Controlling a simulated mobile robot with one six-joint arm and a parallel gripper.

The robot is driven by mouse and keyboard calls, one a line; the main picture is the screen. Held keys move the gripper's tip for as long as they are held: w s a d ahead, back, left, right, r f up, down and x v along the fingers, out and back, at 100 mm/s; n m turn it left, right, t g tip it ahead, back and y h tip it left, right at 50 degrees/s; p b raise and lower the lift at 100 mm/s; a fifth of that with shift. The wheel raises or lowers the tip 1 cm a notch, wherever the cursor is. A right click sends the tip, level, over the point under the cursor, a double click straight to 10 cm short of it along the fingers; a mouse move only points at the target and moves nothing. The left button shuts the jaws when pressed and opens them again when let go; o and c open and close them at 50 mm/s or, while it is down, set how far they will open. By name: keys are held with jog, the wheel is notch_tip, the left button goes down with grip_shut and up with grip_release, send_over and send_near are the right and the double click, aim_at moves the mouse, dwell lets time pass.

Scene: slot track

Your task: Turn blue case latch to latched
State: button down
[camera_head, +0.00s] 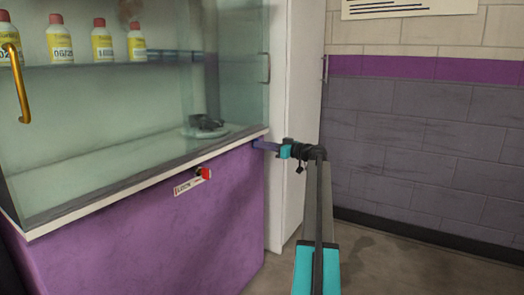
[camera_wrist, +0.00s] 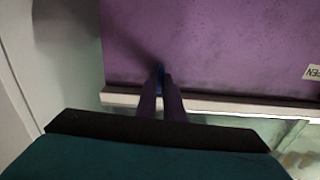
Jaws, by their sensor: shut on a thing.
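The blue latch (camera_wrist: 161,75) shows in the wrist view as a small blue piece against the purple panel of the case. The two dark purple fingers of my gripper (camera_wrist: 160,82) are shut on it, one on each side, and cover most of it. I cannot tell its angle. In the head view my gripper (camera_head: 257,144) reaches from the right to the right edge of the glass case (camera_head: 150,205), just below the pale rim. The blue latch itself cannot be made out there.
A red knob (camera_head: 204,173) with a white label sits on the purple front. Several yellow bottles (camera_head: 102,46) stand on the shelf behind glass. A gold handle (camera_head: 17,85) is at the left. Floor (camera_head: 390,262) is clear at the right, before the brick wall.

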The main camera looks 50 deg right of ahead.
jog(key=shift+n, duration=0.4)
jog(key=c, duration=2.2)
grip_release()
jog(key=shift+o, duration=0.2)
jog(key=shift+s, duration=0.1)
jog(key=p+v, duration=0.4)
jog(key=v, duration=0.9)
jog(key=shift+s+p, duration=0.3)
jog(key=shift+s, duration=0.05)
jog(key=shift+d+f, duration=0.1)
